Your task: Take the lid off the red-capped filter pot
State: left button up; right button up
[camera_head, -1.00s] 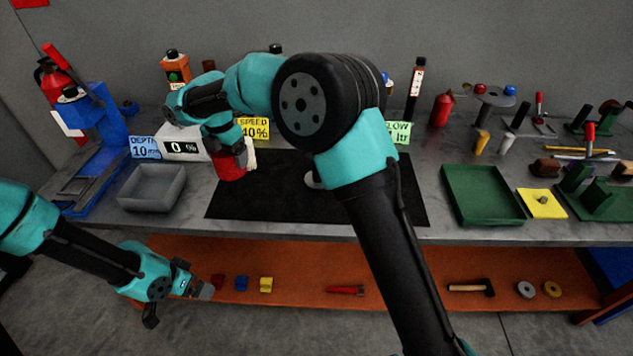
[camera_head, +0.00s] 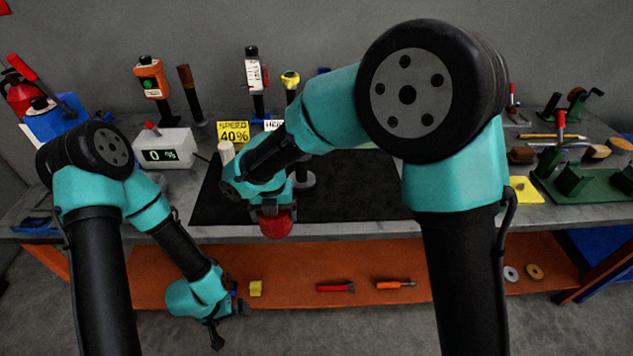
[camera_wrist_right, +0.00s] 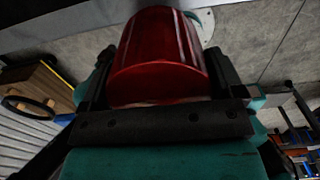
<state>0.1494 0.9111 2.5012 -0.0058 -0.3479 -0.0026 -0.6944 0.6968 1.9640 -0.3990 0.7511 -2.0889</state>
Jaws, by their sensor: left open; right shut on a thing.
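A red cylinder (camera_head: 277,224), seemingly the red-capped filter pot, hangs in my right gripper (camera_head: 271,207) near the front edge of the black mat. My right gripper is shut on it. In the right wrist view the red cylinder (camera_wrist_right: 160,55) sits between the two dark fingers; one rounded side faces the camera. I cannot tell where lid and body meet. My left gripper (camera_head: 228,318) is open and empty, low in front of the orange shelf, below and left of the red cylinder, apart from it.
The black mat (camera_head: 355,190) has clear room to the right of my right gripper. A white 0 % readout box (camera_head: 165,150) stands to the left.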

dwell(0.3)
jog(key=w, duration=0.5)
jog(key=w+a+f, duration=0.1)
jog(key=w, duration=0.4)
jog(key=w+a, duration=0.1)
jog(key=w, duration=0.4)
jog(key=shift+w+f, duration=0.1)
jog(key=shift+f, duration=0.15)
jog(key=shift+w+a, duration=0.1)
jog(key=shift+w, duration=0.1)
jog(key=shift+w+f, duration=0.1)
jog(key=shift+f, duration=1.65)
jog(key=shift+f, duration=0.1)
jog(key=o, duration=0.6)
jog(key=shift+f, duration=0.1)
jog(key=shift+c, duration=0.2)
jog(key=shift+o, duration=1.1)
